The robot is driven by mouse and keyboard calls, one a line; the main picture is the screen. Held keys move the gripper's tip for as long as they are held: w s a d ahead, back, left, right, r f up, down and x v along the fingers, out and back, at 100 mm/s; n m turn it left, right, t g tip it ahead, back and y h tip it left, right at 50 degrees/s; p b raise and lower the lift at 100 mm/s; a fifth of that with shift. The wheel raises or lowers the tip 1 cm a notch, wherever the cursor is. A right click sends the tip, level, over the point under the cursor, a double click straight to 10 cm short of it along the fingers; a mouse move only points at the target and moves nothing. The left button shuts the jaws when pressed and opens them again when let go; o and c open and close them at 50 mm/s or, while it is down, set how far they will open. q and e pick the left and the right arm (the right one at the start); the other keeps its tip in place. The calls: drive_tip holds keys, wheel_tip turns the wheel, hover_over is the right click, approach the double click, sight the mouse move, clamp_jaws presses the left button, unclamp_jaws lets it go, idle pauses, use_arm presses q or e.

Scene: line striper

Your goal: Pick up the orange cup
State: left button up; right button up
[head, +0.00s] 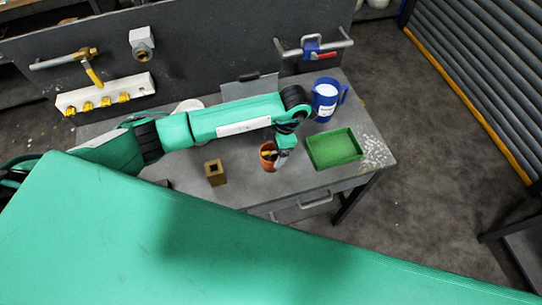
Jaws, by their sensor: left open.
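The orange cup (267,163) stands on the grey table, left of the green tray. My left arm reaches in from the left above the table, and its gripper (277,157) points down at the cup. The fingers are at the cup's rim, overlapping its right side in the picture. The gripper is open. I cannot tell whether a finger touches the cup or reaches inside it. Something yellowish shows at the cup's mouth. The right gripper is not in view.
A green tray (334,149) lies right of the cup, and a blue mug (326,98) stands behind it. A brown square block (215,173) stands to the left. The grey table (290,190) has a drawer in front. A dark panel with pipe fittings rises behind.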

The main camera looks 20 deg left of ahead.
sight(270, 157)
use_arm(q)
drive_tip(key=shift+s+f+p, duration=0.1)
drive_tip(key=shift+f+p, duration=0.25)
drive_tip(key=shift+p, duration=0.2)
drive_tip(key=p+x, duration=0.2)
drive_tip(key=x, duration=0.2)
drive_tip(key=shift+f+p, duration=0.3)
drive_tip(key=shift+f, duration=0.05)
drive_tip(key=shift+c, duration=0.5)
drive_tip(key=shift+a, duration=0.1)
drive_tip(key=c, duration=1)
